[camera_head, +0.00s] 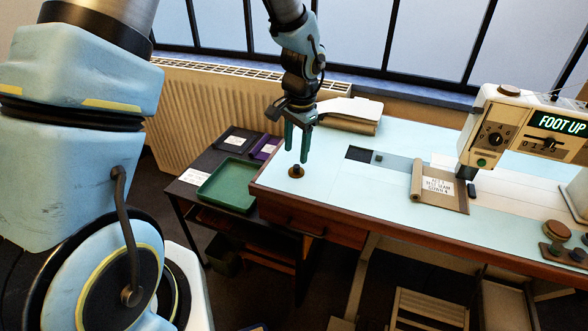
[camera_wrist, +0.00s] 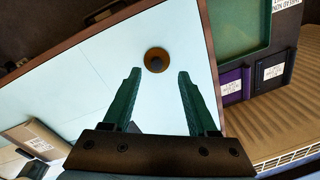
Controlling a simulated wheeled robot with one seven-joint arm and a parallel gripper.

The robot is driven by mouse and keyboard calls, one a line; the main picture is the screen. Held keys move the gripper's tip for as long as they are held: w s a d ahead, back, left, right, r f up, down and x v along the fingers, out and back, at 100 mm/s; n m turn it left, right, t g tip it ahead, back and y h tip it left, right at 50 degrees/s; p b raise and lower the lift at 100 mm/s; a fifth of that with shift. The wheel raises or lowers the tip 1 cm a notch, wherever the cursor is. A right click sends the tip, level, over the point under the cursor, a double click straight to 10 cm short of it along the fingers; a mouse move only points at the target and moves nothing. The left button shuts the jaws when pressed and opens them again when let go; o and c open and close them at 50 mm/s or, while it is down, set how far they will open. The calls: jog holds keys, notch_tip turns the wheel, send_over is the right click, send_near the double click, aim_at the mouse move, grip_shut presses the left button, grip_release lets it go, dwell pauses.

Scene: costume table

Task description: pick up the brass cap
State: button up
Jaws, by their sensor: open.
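The brass cap (camera_head: 296,172) is a small round brown-gold piece with a dark centre. It sits on the pale blue table top (camera_head: 335,190) near its left end. In the wrist view the brass cap (camera_wrist: 156,60) lies just beyond the fingertips, roughly midway between them. My gripper (camera_head: 297,158) points down above the cap with its green fingers apart and nothing between them. In the wrist view my gripper (camera_wrist: 159,73) also shows open and empty. The fingertips look close above the cap; the exact gap is hard to tell.
A green tray (camera_head: 229,186) stands on a lower dark side table at left, with purple and dark labelled items behind it. A sewing machine (camera_head: 527,125) marked "FOOT UP" stands at right. A labelled brown folder (camera_head: 440,188) lies mid-table. A ribbed radiator (camera_head: 195,110) stands behind.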

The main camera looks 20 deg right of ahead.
aim_at(297, 165)
jog(key=shift+d+f+p, duration=0.15)
jog(key=shift+f+p, duration=0.2)
jog(key=shift+f, duration=0.95)
jog(key=shift+d+f+p, duration=0.1)
jog(key=shift+f+p, duration=0.25)
jog(key=shift+f, duration=0.95)
grip_shut()
